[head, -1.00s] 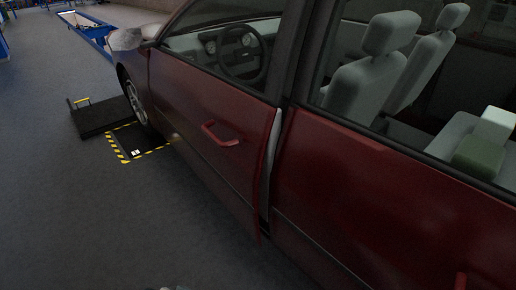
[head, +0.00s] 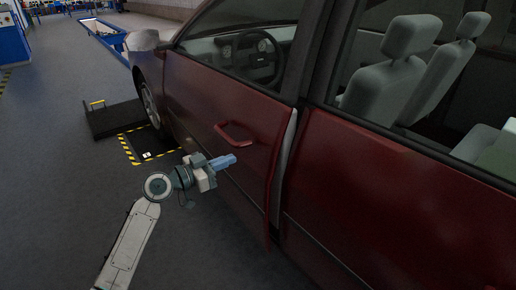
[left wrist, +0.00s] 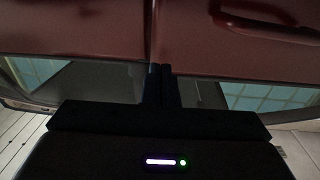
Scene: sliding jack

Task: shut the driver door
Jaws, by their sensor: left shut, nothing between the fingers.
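The driver door (head: 215,100) is the dark red front door of the car, in the middle of the head view. It is ajar: its rear edge stands out from the body, and a pale strip of door frame (head: 283,165) shows in the gap. Its red handle (head: 233,134) also shows at the upper right of the left wrist view (left wrist: 262,27). My left gripper (head: 232,160) is shut and empty, just below the handle and close to the door's outer face. Its fingertips (left wrist: 162,68) show in the left wrist view. I cannot tell whether they touch the door. My right gripper is out of view.
The red rear door (head: 390,205) fills the right side. A black ramp (head: 112,118) and a yellow-black marked plate (head: 148,143) lie by the front wheel. A blue-framed trough (head: 100,30) stands farther back. The grey floor to the left is clear.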

